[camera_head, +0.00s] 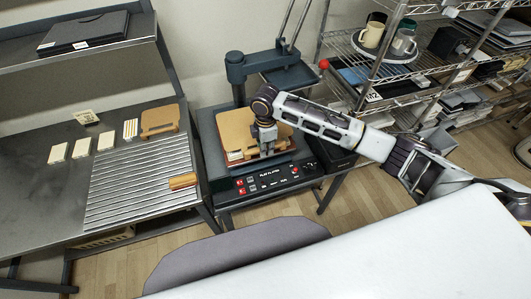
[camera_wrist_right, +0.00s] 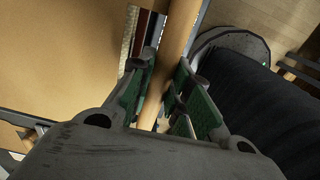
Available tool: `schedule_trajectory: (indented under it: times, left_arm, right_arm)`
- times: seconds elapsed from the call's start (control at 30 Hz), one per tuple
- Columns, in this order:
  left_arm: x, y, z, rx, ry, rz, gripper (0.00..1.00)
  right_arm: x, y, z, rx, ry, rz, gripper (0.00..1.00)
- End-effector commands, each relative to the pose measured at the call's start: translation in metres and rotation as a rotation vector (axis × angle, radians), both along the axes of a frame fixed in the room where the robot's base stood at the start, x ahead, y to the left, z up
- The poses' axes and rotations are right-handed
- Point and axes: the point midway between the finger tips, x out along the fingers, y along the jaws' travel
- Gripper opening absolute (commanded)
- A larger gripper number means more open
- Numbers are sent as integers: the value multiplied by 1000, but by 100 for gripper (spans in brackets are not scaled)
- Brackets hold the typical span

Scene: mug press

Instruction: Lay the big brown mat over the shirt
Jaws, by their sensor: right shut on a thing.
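The big brown mat (camera_head: 237,127) lies flat or nearly flat over the lower plate of the press (camera_head: 253,184). My right gripper (camera_head: 265,152) is at the mat's front right part, shut on a tan bar-like part of it. In the right wrist view this tan bar (camera_wrist_right: 182,38) runs between the green-padded fingers (camera_wrist_right: 165,100), and the mat's broad brown face (camera_wrist_right: 60,50) fills the left. Thin reddish and pale edges show below the mat at its front left. The shirt cannot be made out clearly; the mat covers that area. My left gripper is not in view.
The press's upper head (camera_head: 285,72) is swung back to the right. A smaller brown board (camera_head: 160,119), several pale cards and a brown block (camera_head: 183,181) lie on the left table (camera_head: 50,190). A wire shelf (camera_head: 345,45) with mugs stands right.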

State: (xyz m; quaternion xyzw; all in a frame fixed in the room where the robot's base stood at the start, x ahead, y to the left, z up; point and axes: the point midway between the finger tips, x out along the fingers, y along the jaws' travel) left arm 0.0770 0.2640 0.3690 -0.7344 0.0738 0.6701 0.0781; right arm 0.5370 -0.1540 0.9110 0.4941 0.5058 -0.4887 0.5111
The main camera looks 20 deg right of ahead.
Motion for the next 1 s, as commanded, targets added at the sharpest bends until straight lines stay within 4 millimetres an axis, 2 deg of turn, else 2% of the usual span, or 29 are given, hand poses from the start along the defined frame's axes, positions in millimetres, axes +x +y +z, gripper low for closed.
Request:
schedule_trajectory:
  times: [0.17, 0.5, 0.77, 0.8, 0.93, 1.0]
  left_arm:
    - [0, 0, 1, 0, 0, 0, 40]
    - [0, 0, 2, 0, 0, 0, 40]
    - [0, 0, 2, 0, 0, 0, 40]
    - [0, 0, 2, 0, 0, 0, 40]
    - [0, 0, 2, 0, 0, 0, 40]
    - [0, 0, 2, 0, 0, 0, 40]
  right_arm:
    - [0, 0, -5, 0, 0, 0, 0]
    - [0, 0, -36, 0, -1, 1, 0]
    - [0, 0, -37, 0, -1, 1, 0]
    - [0, 0, -38, 0, 0, 1, 24]
    - [0, 0, -38, 0, 0, 1, 40]
    - [0, 0, -37, 0, 0, 0, 40]
